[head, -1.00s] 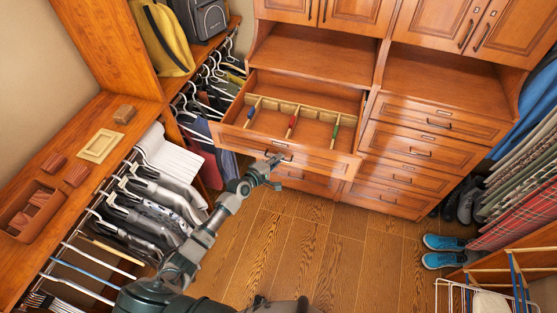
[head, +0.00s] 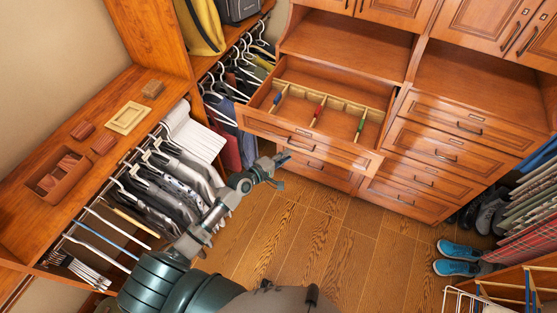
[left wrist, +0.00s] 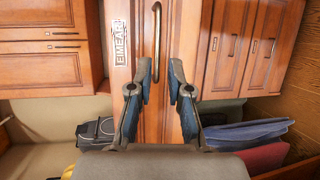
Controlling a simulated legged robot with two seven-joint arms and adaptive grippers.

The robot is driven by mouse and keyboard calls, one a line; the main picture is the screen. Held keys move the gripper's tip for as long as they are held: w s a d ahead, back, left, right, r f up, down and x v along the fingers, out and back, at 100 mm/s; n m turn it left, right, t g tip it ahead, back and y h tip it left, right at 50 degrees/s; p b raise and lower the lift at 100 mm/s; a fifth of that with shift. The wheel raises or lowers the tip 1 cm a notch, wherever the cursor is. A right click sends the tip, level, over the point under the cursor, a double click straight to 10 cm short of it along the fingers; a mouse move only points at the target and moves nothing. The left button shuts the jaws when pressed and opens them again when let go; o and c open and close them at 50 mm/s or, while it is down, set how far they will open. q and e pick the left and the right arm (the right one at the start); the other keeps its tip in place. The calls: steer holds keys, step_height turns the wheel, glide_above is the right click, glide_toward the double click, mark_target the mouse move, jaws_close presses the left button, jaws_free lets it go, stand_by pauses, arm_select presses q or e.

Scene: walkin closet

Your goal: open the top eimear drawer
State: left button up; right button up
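The top Eimear drawer (head: 350,152) is wooden and stands pulled out in the head view, its inside with dividers showing. Its front bears an EIMEAR label (left wrist: 120,45) and a bar handle (left wrist: 157,45) in the left wrist view. My left gripper (head: 277,170) is just in front of the drawer front, below and left of the handle in the head view. In the left wrist view the left gripper (left wrist: 163,72) is open, a gap between its fingers, with the handle beyond the fingertips and apart from them. My right gripper is in neither view.
Closed drawers (head: 420,180) stand to the right of the open one. Hanging clothes (head: 165,185) and a wooden shelf (head: 60,110) line the left. Blue shoes (head: 460,258) lie on the floor at the right. The wooden floor (head: 300,230) in the middle is clear.

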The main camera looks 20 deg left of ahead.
arm_select(q)
steer(key=v, duration=0.4)
steer(key=shift+a, duration=0.25)
steer(key=shift+d, duration=0.1)
steer(key=s+a+f+m+g+y, duration=0.2)
steer(key=s+f, duration=0.2)
steer(key=f, duration=0.7)
steer(key=s+a+f+m+g+y+b, duration=0.15)
steer(key=s+f, duration=0.25)
steer(key=f, duration=0.7)
steer(key=s+a+f+m+g+y, duration=0.15)
steer(key=s+f, duration=0.25)
steer(key=f, duration=0.7)
steer(key=s+f+m+g+y, duration=0.1)
steer(key=s+f+m+g, duration=0.35)
steer(key=s+f, duration=1.05)
steer(key=s+d+f+m+g, duration=0.1)
steer(key=s+f+m, duration=0.1)
steer(key=s, duration=0.5)
steer(key=s+d+f+m+g+b, duration=0.1)
steer(key=s+d+f+m, duration=0.1)
steer(key=s, duration=0.6)
steer(key=s+d+f+m+g, duration=0.1)
steer(key=s+f+m+g, duration=0.1)
steer(key=s, duration=0.6)
steer(key=shift+d+f+m+y, duration=0.3)
steer(key=shift+f+m, duration=0.2)
steer(key=shift+m, duration=0.05)
